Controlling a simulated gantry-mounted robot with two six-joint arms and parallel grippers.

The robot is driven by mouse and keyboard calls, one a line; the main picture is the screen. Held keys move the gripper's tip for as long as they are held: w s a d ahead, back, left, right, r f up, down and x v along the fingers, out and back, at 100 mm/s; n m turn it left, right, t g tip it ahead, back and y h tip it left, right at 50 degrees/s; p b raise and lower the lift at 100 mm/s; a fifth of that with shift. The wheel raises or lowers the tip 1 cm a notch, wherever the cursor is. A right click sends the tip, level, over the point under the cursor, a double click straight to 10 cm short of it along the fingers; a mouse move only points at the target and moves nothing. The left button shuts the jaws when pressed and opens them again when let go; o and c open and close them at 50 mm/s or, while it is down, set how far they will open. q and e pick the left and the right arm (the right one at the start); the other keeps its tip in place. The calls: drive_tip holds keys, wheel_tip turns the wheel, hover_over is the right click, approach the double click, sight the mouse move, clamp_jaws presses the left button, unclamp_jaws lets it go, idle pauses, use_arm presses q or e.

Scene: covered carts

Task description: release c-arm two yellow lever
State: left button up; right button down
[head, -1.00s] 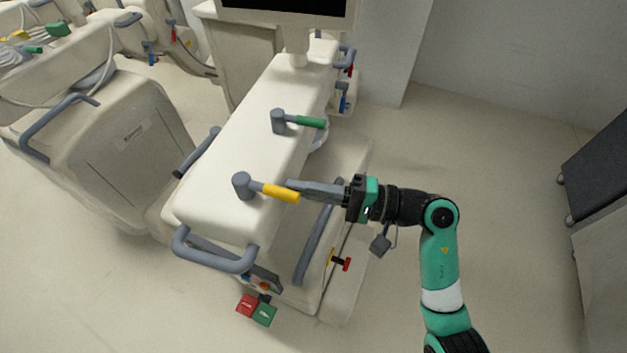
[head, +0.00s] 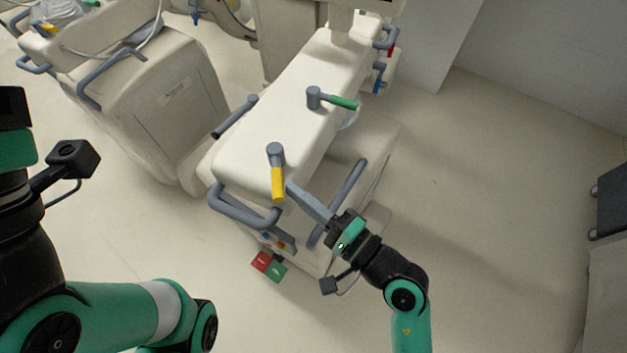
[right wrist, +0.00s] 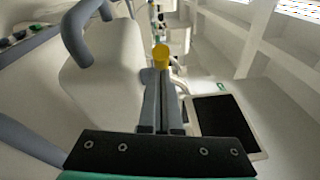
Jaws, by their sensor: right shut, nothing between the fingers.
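The yellow lever (head: 278,184) sits on a grey pivot (head: 275,152) at the near end of the white C-arm cart's top (head: 250,130). It points toward the cart's front edge. My right gripper (head: 291,188) is shut and empty, its fingertips right beside the lever's right side; whether they touch is hard to tell. In the right wrist view the yellow lever end (right wrist: 161,56) shows just past the tips of the closed fingers (right wrist: 161,76). My left arm shows at the left edge of the head view, its fingers out of frame.
A green lever (head: 342,102) stands farther back on the same cart. A grey front handle (head: 243,212) and side rail (head: 347,190) are close to my right gripper. Red and green pedals (head: 269,266) lie below. Another covered cart (head: 160,110) stands left. The floor at right is clear.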

use_arm(q)
drive_tip(key=shift+d+r, duration=0.1)
drive_tip(key=shift+r, duration=0.3)
use_arm(e)
drive_tip(key=shift+s+a, duration=0.25)
drive_tip(key=shift+a, duration=0.2)
use_arm(q)
drive_tip(key=shift+y, duration=0.3)
use_arm(e)
drive_tip(key=shift+a, duration=0.15)
use_arm(q)
drive_tip(key=shift+w, duration=0.1)
drive_tip(key=shift+w+d, duration=0.1)
drive_tip(key=shift+d, duration=0.65)
use_arm(e)
drive_tip(key=s+a+v, duration=0.1)
drive_tip(key=v, duration=1)
drive_tip(key=shift+s+d+f, duration=0.25)
drive_tip(key=shift+f, duration=0.1)
drive_tip(key=shift+r, duration=0.1)
